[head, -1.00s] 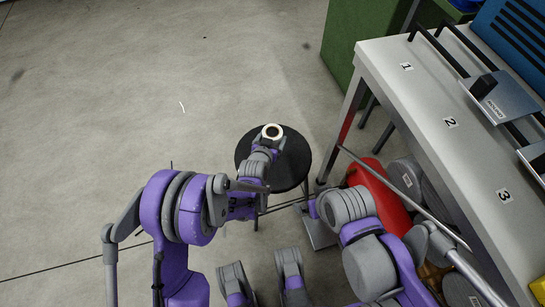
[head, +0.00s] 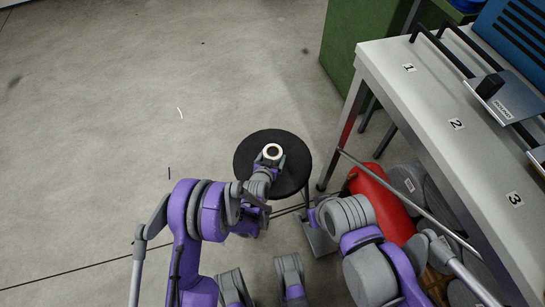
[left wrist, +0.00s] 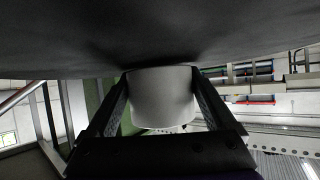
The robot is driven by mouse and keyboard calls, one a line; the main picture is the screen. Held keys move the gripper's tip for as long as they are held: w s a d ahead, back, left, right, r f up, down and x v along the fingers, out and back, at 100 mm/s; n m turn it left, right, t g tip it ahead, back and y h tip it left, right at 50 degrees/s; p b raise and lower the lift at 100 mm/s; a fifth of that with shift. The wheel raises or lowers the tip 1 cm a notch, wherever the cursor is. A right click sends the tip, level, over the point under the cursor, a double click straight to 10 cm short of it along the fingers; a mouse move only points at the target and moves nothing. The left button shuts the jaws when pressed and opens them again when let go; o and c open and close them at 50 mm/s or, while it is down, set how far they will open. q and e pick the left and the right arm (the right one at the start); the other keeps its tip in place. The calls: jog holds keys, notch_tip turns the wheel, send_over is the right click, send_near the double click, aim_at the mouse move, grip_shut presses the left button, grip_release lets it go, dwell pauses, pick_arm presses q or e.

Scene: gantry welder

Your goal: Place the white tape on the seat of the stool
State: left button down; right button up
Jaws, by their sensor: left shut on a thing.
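The white tape (head: 272,152) is a small white ring with a dark centre. It is over the round black stool seat (head: 255,148) in the head view. My left gripper (head: 268,160) is shut on the tape, holding it by its sides. In the left wrist view the tape (left wrist: 162,97) sits between the two fingers, close to a large dark surface that fills the top and looks like the seat. I cannot tell whether tape and seat touch. My right arm shows at the lower right of the head view, but its gripper is not clearly visible.
A grey workbench (head: 420,120) with numbered labels stands at the right. A red cylinder (head: 385,200) lies under it, beside the stool. A green cabinet (head: 365,40) stands at the back. The floor left of the stool is mostly clear.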

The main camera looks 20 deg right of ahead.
pick_arm(q)
jog(key=shift+s+a+f+b, duration=0.1)
jog(key=shift+f+b, duration=0.5)
jog(key=shift+f, duration=0.15)
grip_release()
jog(key=shift+r, duration=0.25)
jog(key=shift+r+p, duration=0.45)
jog(key=shift+p, duration=0.3)
jog(key=v, duration=1.1)
jog(key=shift+s+a+r, duration=0.15)
jog(key=shift+s+a, duration=0.05)
jog(key=shift+s, duration=0.1)
